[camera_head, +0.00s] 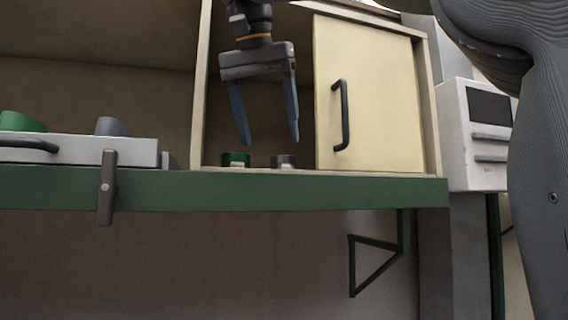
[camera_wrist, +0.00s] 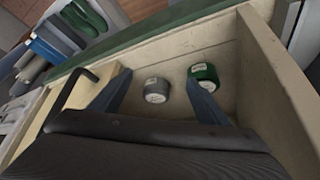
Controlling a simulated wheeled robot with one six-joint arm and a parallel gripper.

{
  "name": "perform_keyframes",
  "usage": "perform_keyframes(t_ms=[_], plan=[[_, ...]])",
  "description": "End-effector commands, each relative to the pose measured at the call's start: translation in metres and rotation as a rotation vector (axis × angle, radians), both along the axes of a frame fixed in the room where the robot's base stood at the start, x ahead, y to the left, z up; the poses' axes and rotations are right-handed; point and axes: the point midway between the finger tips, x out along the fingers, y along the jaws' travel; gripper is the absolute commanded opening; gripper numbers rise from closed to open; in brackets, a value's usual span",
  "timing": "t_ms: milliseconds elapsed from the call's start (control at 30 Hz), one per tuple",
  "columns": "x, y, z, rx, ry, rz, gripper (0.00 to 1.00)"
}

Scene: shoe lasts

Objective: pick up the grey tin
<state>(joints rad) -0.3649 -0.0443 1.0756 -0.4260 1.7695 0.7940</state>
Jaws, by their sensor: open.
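The grey tin (camera_head: 284,161) stands on the floor of the cabinet's open compartment, near the front edge. It also shows in the wrist view (camera_wrist: 156,90), with a pale label. A green tin (camera_head: 236,159) stands to its left; in the wrist view the green tin (camera_wrist: 204,75) is to its right. My gripper (camera_head: 270,143) is open and empty, pointing down above the tins. I see no contact between the fingers and either tin.
A cream cabinet door with a black handle (camera_head: 343,115) stands to the right of the gripper. The compartment's left wall (camera_head: 200,90) is close to the gripper. A pale drawer front (camera_head: 75,151) is at left, and a white box (camera_head: 472,135) at right.

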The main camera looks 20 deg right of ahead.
Motion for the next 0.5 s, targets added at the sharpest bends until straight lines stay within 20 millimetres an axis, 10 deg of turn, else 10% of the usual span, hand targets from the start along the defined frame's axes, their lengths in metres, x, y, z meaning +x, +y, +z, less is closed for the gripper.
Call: perform_keyframes(t_ms=[500], plan=[[0.063, -0.043, 0.001, 0.0, 0.001, -0.004, 0.69]])
